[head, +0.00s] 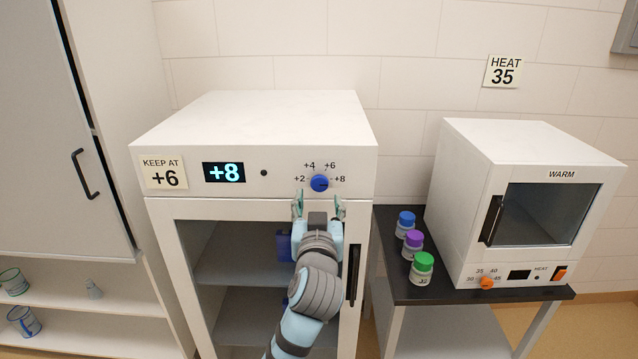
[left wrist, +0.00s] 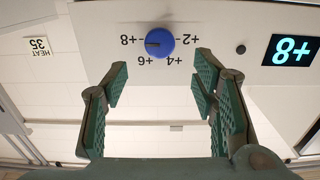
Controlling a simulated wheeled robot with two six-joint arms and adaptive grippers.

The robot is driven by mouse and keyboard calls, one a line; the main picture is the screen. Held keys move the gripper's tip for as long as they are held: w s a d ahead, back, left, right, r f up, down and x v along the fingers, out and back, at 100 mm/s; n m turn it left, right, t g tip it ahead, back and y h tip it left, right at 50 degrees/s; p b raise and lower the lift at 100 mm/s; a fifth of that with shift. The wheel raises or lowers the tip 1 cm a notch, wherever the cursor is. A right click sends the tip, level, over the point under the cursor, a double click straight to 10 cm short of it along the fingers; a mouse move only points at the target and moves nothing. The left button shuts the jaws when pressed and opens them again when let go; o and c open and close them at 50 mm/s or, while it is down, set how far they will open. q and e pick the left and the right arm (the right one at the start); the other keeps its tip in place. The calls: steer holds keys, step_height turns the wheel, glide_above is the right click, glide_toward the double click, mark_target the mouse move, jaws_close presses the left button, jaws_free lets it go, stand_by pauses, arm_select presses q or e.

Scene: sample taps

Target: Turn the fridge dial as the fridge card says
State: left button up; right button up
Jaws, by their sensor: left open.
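The fridge card (head: 163,172) reads "KEEP AT +6". The fridge display (head: 224,172) reads +8; it also shows upside down in the left wrist view (left wrist: 291,50). The blue fridge dial (head: 320,183) sits right of the display among the marks +2, +4, +6 and +8. In the left wrist view the dial (left wrist: 159,43) appears inverted, and its dark pointer line is toward +8. My left gripper (head: 319,207) is open and empty just below and in front of the dial, apart from it. In the left wrist view its green-padded fingers (left wrist: 160,85) are spread wide. My right gripper is not in view.
The fridge's glass door with a dark handle (head: 354,274) is below the dial. Right of it, a black-topped table (head: 395,288) holds three capped jars and a white warmer (head: 470,208) under a "HEAT 35" card (head: 503,71). A cabinet stands at the left.

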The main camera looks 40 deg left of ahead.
mark_target(319, 184)
arm_select(q)
steer(key=x, duration=0.8)
steer(key=shift+c, duration=0.3)
steer(key=c, duration=1.1)
steer(key=shift+f, duration=0.1)
